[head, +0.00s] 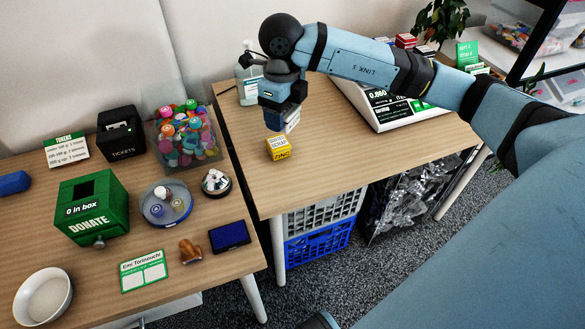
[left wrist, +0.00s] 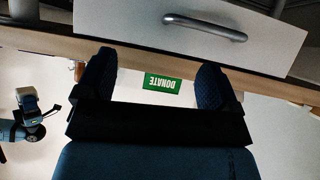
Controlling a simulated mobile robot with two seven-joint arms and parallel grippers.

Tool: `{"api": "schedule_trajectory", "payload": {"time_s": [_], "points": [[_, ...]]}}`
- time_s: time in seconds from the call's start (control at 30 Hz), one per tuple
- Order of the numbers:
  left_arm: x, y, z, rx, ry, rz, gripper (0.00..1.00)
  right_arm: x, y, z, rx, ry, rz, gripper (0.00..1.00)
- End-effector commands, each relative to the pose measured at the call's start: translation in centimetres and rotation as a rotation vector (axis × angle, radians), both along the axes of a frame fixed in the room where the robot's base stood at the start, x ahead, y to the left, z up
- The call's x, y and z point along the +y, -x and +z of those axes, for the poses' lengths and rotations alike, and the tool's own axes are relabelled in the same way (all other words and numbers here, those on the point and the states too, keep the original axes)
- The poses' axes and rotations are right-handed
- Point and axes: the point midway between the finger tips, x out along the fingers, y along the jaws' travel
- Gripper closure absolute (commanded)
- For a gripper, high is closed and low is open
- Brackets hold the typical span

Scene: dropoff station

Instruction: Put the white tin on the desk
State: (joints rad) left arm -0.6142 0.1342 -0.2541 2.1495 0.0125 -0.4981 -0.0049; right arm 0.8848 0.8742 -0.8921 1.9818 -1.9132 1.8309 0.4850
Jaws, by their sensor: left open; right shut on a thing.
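My right gripper (head: 284,118) is above the right-hand wooden table (head: 330,165), pointing down. It is shut on a small whitish thing (head: 292,121), probably the white tin, mostly hidden by the fingers. I cannot tell if the thing touches the tabletop. It also shows, sideways, at the left edge of the left wrist view (left wrist: 27,98).
A yellow zinc scrap box (head: 279,149) stands just in front of the right gripper. A scale (head: 400,112) and a pump bottle (head: 248,88) stand behind. The left table holds the green donate box (head: 92,208), a bowl (head: 43,297) and a tub (head: 185,140). The right table's front is clear.

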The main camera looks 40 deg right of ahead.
Motion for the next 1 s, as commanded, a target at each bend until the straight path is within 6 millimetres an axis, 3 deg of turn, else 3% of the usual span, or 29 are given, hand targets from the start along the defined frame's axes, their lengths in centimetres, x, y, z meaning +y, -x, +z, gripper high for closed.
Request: {"api": "schedule_trajectory", "payload": {"time_s": [0.2,0.47,0.9,1.0], "points": [[0.1,0.0,0.0,0.003,-0.002,0.000,0.13,-0.9,1.2,1.0,0.001,0.005,-0.446,0.64],[0.1,0.0,-0.1,0.001,-0.002,0.001,0.13,-1.3,1.7,0.7,0.002,0.008,-0.660,0.64],[-0.2,-0.2,-0.1,-0.017,0.016,0.001,0.13,-1.3,1.8,-10.1,0.003,0.009,-0.668,0.64],[-0.2,-0.2,-0.2,-0.018,0.018,-0.001,0.13,-1.3,1.7,-11.8,0.002,0.007,-0.668,0.64]]}}
